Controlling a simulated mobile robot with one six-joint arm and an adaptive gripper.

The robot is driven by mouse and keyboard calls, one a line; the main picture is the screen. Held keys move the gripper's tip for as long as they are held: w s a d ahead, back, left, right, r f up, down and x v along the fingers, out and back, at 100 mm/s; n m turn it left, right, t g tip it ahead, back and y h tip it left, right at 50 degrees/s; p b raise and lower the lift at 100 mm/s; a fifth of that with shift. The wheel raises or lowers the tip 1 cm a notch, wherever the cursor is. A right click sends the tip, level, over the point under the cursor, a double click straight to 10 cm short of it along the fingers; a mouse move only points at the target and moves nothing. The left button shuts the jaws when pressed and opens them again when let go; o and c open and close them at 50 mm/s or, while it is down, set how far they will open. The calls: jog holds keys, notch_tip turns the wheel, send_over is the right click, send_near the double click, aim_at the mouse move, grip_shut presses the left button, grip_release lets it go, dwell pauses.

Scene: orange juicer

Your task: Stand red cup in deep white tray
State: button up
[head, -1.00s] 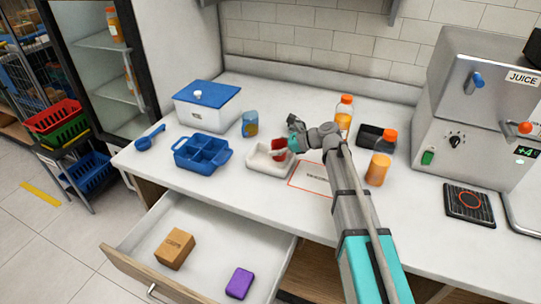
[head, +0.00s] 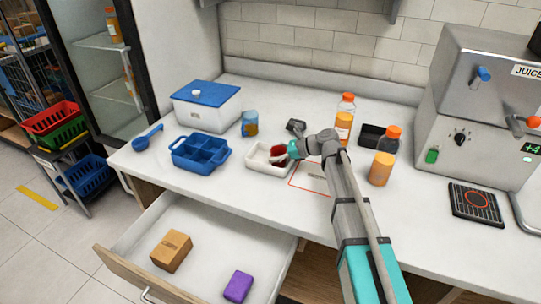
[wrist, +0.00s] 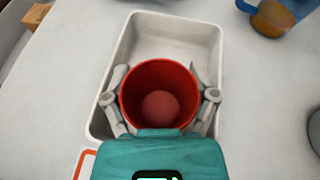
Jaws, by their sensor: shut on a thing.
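The red cup (head: 279,150) is between the fingers of my gripper (head: 289,151), over the deep white tray (head: 254,165) on the counter. In the wrist view I look down into the open mouth of the cup (wrist: 158,72), with one finger of my gripper (wrist: 160,96) against each side. The tray (wrist: 150,35) surrounds the cup in that view, with bare tray floor beyond it. My gripper hides part of the cup in the head view. I cannot tell whether the cup's base touches the tray floor.
A blue compartment tray (head: 200,152) stands left of the white tray, and a blue-and-orange cup (head: 250,124) stands behind it. Orange juice bottles (head: 382,160) and the juicer (head: 480,110) are to the right. An open drawer (head: 205,235) juts out below the counter.

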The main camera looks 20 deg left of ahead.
jog(key=shift+f, duration=0.15)
jog(key=o, duration=0.7)
jog(key=shift+r, duration=0.2)
jog(key=shift+d+r, duration=0.1)
jog(key=shift+d, duration=0.05)
jog(key=p+v, duration=0.2)
jog(key=v, duration=0.4)
jog(key=shift+p, duration=0.35)
jog(key=shift+d+r, duration=0.15)
jog(key=shift+d, duration=0.4)
